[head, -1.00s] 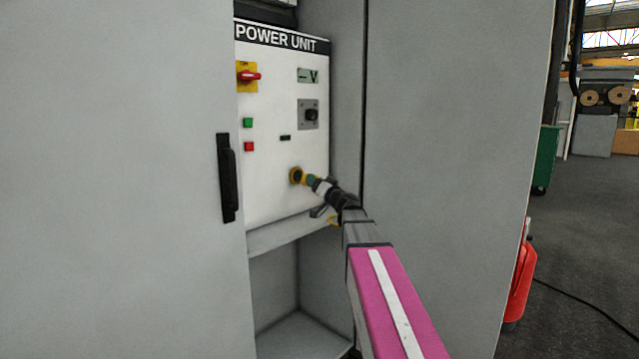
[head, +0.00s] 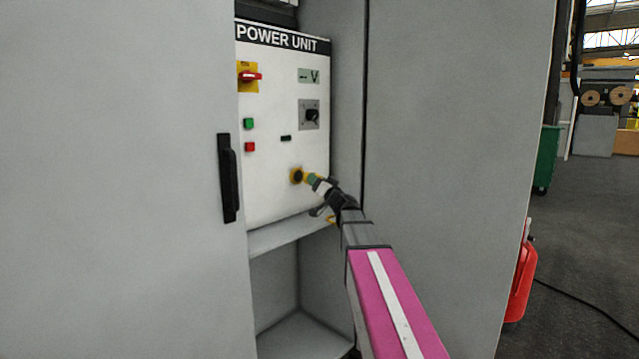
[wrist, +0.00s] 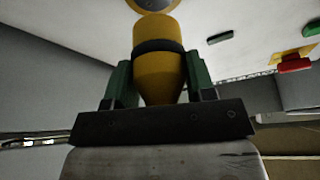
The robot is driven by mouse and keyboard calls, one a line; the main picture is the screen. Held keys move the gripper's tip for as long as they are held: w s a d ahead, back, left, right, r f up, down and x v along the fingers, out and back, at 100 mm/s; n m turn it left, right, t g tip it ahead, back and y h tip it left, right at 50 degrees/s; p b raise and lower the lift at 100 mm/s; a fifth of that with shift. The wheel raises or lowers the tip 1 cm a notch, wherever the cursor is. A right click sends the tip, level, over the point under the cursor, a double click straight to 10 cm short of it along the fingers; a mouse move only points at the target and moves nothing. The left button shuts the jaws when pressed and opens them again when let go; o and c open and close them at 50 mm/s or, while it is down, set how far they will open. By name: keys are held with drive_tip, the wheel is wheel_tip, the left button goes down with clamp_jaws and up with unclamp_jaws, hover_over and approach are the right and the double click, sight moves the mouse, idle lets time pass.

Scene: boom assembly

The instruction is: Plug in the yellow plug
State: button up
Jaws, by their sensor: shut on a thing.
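The yellow plug (wrist: 158,62), with a dark band around it, is held between the green fingers of my gripper (wrist: 158,85) in the wrist view. In the head view my gripper (head: 313,180) reaches into the cabinet, and only a little yellow of the plug shows at its tip. The yellow-ringed socket (head: 297,176) is low on the white POWER UNIT panel (head: 270,165). In the wrist view the socket (wrist: 150,5) is cut off at the top edge, just beyond the plug. The plug's front is very close to it; I cannot tell whether they touch.
The panel carries a red and yellow switch (head: 249,76), a green button (head: 249,123), a red button (head: 250,147) and a dark knob (head: 311,115). A grey cabinet door with a black handle (head: 229,178) stands left, and a grey wall (head: 450,150) right.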

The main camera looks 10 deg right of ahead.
drive_tip(key=shift+w+a, duration=0.65)
drive_tip(key=shift+w, duration=0.2)
drive_tip(key=shift+w+a, duration=0.6)
drive_tip(key=shift+w, duration=0.2)
drive_tip(key=shift+w+a, duration=0.3)
drive_tip(key=shift+w, duration=0.1)
idle(1.1)
drive_tip(key=o, duration=1.2)
drive_tip(key=v, duration=1)
drive_tip(key=shift+s+f, duration=0.15)
drive_tip(key=shift+s, duration=0.2)
drive_tip(key=shift+d, duration=0.15)
